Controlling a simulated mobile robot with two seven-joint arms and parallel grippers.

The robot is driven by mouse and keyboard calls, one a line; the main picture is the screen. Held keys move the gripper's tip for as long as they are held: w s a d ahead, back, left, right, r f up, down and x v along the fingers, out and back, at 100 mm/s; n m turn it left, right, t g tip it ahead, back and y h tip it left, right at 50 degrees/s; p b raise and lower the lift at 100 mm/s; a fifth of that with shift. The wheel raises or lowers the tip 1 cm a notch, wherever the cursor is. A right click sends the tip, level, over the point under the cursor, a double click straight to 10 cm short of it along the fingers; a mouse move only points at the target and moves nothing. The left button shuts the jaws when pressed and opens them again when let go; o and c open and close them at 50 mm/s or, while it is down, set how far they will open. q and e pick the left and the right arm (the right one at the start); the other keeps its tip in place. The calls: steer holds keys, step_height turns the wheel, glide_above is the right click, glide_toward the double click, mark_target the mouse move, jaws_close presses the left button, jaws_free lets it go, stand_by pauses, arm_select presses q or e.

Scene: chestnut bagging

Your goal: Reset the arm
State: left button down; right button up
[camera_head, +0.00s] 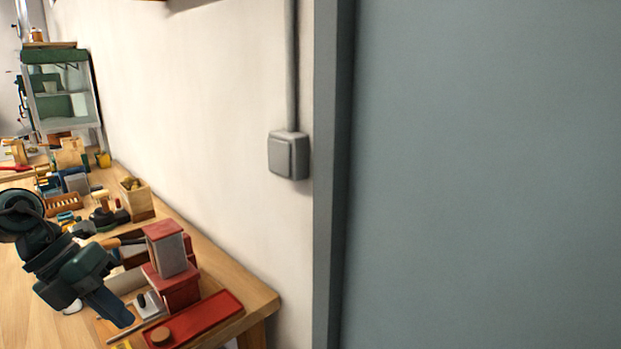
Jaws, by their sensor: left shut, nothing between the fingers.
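My left arm comes in from the left edge over the wooden workbench (20,290). Its dark left gripper (118,312) points down and to the right, with the blue-grey fingers together and nothing seen between them. The gripper is just left of a red and grey box-shaped device (168,262) and of a red tray (205,318). I cannot tell whether the fingertips touch anything on the bench. My right gripper is not in view.
Tools and a wooden box (137,200) crowd the bench along the wall. A glass-fronted cabinet (65,95) stands at the far end. A grey switch box (289,155) is on the wall, and a large blue-grey panel (480,170) fills the right.

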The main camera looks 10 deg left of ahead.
arm_select(q)
steer(key=s+d+f+n+t, duration=0.25)
steer(key=f+n+t, duration=0.35)
steer(key=f+n, duration=0.45)
steer(key=s+d+f+n+t, duration=0.1)
steer(key=d+f+n+t, duration=0.2)
steer(key=f+n+t, duration=0.55)
steer(key=s+d+f+n+g+y, duration=0.1)
steer(key=s+d+f+n+g, duration=0.1)
steer(key=s+d+f+n, duration=0.2)
steer(key=s+d+f+n+g+y+p, duration=0.1)
steer(key=s+d+f+n+g, duration=0.2)
steer(key=d+f+n, duration=0.3)
steer(key=d+n, duration=0.3)
steer(key=shift+s+d+y, duration=0.25)
steer(key=shift+s+y, duration=0.05)
steer(key=shift+s, duration=0.05)
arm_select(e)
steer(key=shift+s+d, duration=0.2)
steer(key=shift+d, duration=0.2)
